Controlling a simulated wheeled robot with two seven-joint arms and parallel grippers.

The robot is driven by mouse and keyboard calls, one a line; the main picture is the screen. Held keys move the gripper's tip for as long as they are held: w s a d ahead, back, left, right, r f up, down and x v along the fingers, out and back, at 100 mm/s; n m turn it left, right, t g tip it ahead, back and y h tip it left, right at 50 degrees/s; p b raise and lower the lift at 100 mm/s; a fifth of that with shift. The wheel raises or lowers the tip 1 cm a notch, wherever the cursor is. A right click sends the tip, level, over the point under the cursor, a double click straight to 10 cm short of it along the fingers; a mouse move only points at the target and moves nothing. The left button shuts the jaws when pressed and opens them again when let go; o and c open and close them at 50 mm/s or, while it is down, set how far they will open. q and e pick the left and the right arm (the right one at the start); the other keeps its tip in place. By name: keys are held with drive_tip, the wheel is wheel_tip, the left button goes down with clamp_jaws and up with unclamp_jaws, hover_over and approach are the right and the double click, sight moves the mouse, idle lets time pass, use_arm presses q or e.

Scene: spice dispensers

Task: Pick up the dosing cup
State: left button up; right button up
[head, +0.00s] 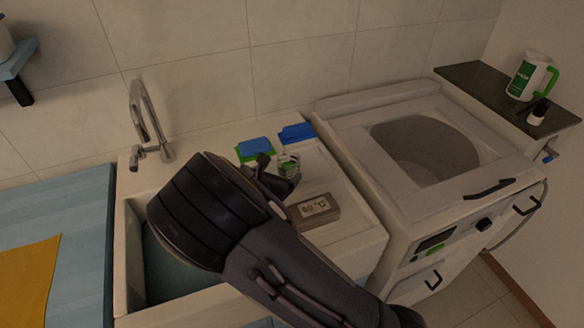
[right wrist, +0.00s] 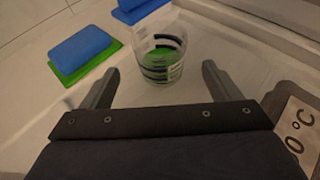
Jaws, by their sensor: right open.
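The dosing cup (right wrist: 160,55) is a small clear cup with dark bands and green at its bottom. It stands upright on the pale counter beside the sink, just ahead of and partly between the fingertips in the right wrist view. In the head view the cup (head: 289,163) is partly hidden by my right gripper (head: 279,170). The right gripper (right wrist: 160,72) is open and empty, with one finger to each side of the cup and a gap on both sides. My left gripper is not in view.
Blue-and-green sponges (head: 254,149) and (right wrist: 86,52) lie left of the cup; another blue one (head: 297,133) lies behind it. A label box reading "°C" (head: 314,209) lies near my right gripper. The washer (head: 350,140) stands right. A white-green jug (head: 531,77) sits on a dark shelf.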

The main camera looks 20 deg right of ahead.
sight(285, 170)
drive_tip(key=shift+x, duration=0.85)
drive_tip(key=x, duration=0.5)
drive_tip(key=shift+d+f+p, duration=0.15)
drive_tip(key=shift+f+p, duration=0.25)
drive_tip(key=shift+f, duration=0.05)
drive_tip(key=c, duration=1.2)
